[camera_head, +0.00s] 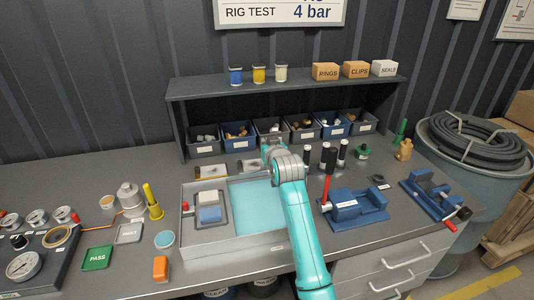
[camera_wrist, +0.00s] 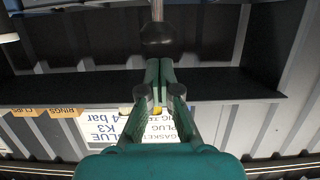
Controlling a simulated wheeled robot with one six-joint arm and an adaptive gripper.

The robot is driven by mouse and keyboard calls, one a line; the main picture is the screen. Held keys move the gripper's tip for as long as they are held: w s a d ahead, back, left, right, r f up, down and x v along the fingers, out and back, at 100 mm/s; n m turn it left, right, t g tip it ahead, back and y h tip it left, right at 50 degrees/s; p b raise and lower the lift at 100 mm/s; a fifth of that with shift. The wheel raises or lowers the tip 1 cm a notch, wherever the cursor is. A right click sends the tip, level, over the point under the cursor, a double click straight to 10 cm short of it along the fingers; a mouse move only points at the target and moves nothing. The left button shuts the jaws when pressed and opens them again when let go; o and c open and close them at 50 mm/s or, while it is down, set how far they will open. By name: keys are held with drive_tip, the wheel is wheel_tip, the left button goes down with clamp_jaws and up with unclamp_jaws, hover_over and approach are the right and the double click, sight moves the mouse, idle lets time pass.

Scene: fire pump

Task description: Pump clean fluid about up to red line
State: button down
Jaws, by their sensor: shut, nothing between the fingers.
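My gripper (camera_head: 272,145) is above the back of the bench, behind the grey tray (camera_head: 186,240), in the head view. In the wrist view my gripper's dark green fingers (camera_wrist: 158,68) are together and empty. A black ball knob (camera_wrist: 162,38) on a thin pale rod shows just beyond the fingertips there; I cannot tell whether they touch it. The tray's right part holds a flat light-blue area (camera_head: 262,205). I cannot make out a red line; my arm hides part of the tray.
Several parts bins (camera_head: 238,144) stand behind my gripper under a shelf (camera_head: 290,86). A yellow upright item (camera_head: 153,203) and a metal can (camera_head: 130,196) stand left of the tray.

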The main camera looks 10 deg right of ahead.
drive_tip(key=v, duration=1)
drive_tip(key=shift+r, duration=0.15)
